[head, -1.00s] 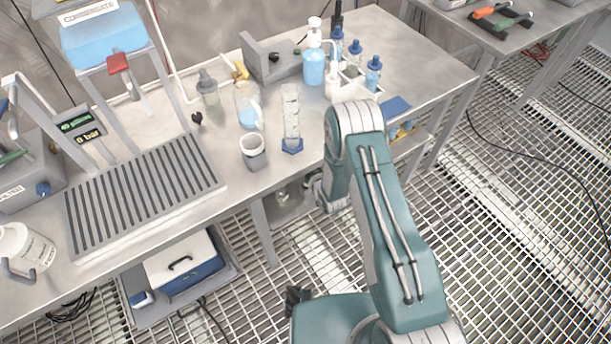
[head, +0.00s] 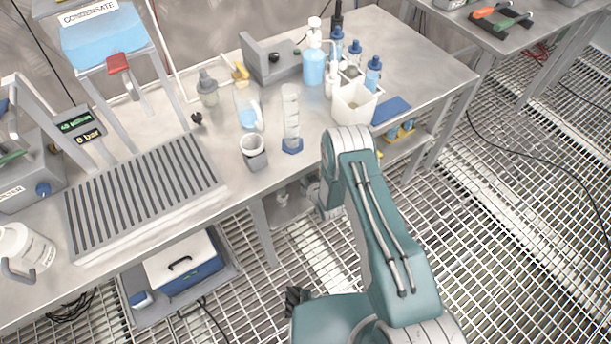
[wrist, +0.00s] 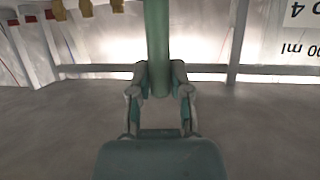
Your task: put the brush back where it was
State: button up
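In the wrist view my gripper (wrist: 159,82) is closed around a green rod (wrist: 157,35), with a finger against each side. The rod looks like the brush's handle. It runs up out of the picture, and no bristles show. In the head view my arm hangs over the front edge of the steel bench (head: 225,210); its wrist is low beside that edge, and the gripper and the held brush cannot be made out there. A white open-topped container (head: 353,104) stands on the bench just behind my arm.
Close to my arm are a measuring cylinder (head: 291,120), a grey cup (head: 254,152), blue-capped bottles (head: 373,75) and a blue pad (head: 391,109). A ribbed drain rack (head: 145,195) fills the bench's left part. The bench's right end is clear.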

jog(key=shift+o, duration=1.1)
jog(key=shift+s+d, duration=0.1)
jog(key=v, duration=1)
jog(key=shift+s+a, duration=0.2)
jog(key=shift+s, duration=0.25)
jog(key=shift+f, duration=0.15)
